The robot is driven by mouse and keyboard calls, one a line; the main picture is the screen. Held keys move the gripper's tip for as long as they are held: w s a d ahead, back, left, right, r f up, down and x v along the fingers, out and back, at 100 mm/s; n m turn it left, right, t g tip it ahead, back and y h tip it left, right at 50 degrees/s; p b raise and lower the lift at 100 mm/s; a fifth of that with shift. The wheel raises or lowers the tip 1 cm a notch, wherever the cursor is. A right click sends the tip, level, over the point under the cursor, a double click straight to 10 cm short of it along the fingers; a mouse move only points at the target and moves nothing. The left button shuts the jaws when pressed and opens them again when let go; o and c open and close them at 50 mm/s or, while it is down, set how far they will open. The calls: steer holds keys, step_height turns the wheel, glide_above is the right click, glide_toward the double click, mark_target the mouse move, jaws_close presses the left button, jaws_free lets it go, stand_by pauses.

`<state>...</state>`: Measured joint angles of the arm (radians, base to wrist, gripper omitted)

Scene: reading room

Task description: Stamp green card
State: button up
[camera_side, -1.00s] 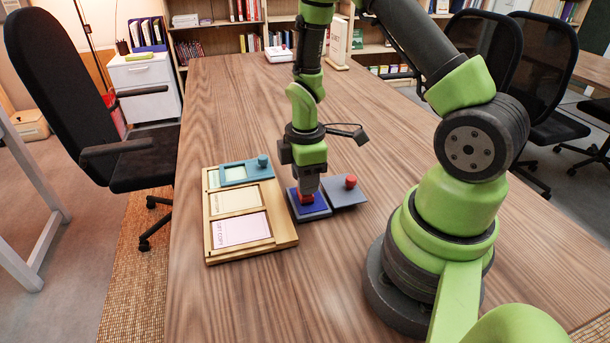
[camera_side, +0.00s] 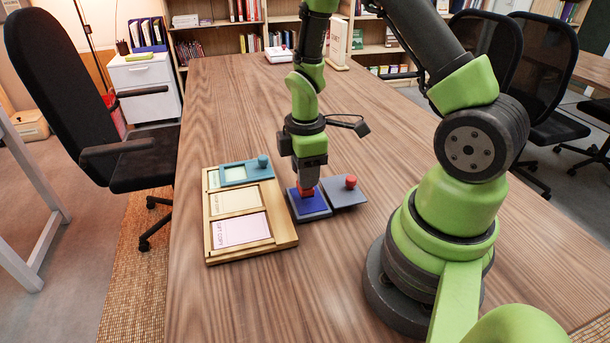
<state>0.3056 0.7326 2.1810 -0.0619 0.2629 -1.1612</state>
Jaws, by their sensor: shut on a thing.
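A wooden tray (camera_side: 284,241) holds cards in a row. The pale green card (camera_side: 234,172) is in the far slot, framed by a teal plate (camera_side: 259,171) with a teal knob. A cream card (camera_side: 233,199) is in the middle slot and a pink card (camera_side: 240,229) in the near slot. My gripper (camera_side: 307,184) points down over the blue ink pad (camera_side: 313,206), right of the tray. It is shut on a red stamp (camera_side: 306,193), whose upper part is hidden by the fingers. I cannot tell whether the stamp touches the pad.
A grey lid with a red knob (camera_side: 351,182) lies right of the ink pad. The wooden table (camera_side: 225,115) is clear beyond the tray. A white box (camera_side: 278,54) and a standing book (camera_side: 338,42) are at its far end. Office chairs (camera_side: 65,105) stand on both sides.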

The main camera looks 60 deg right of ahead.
steer(key=shift+r, duration=2.55)
steer(key=shift+w, duration=0.1)
steer(key=w, duration=1.6)
glide_above(236, 176)
steer(key=shift+w+f, duration=0.1)
steer(key=shift+f, duration=2.85)
steer(key=shift+f, duration=0.65)
step_height(236, 176, up, 7)
